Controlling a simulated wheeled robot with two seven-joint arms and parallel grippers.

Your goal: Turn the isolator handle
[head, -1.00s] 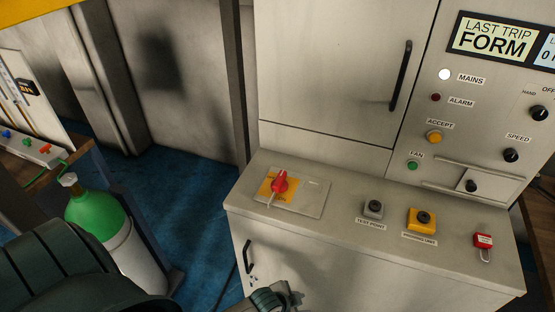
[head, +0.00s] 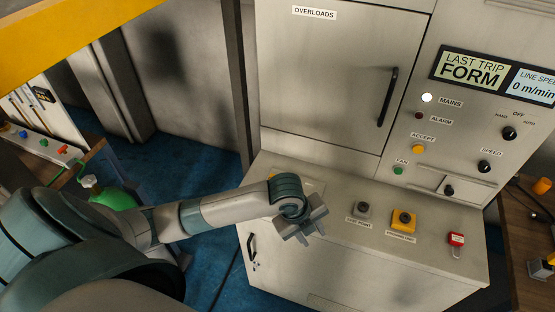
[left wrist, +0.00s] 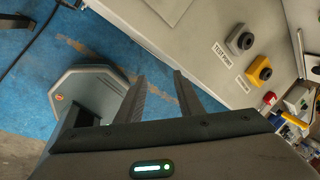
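The isolator handle is hidden behind my left arm in the head view. It is not visible in the left wrist view. The grey cabinet (head: 345,195) carries the sloping console top where the handle sits. My left gripper (head: 311,237) hangs over the front edge of this top, left of the test point button (head: 361,209). In the left wrist view its two fingers (left wrist: 160,74) are apart with nothing between them, above blue floor. My right gripper is in neither view.
The overloads door (head: 340,60) rises behind. A green gas cylinder (head: 112,195) stands at left. Blue floor (head: 210,255) lies open left of the cabinet.

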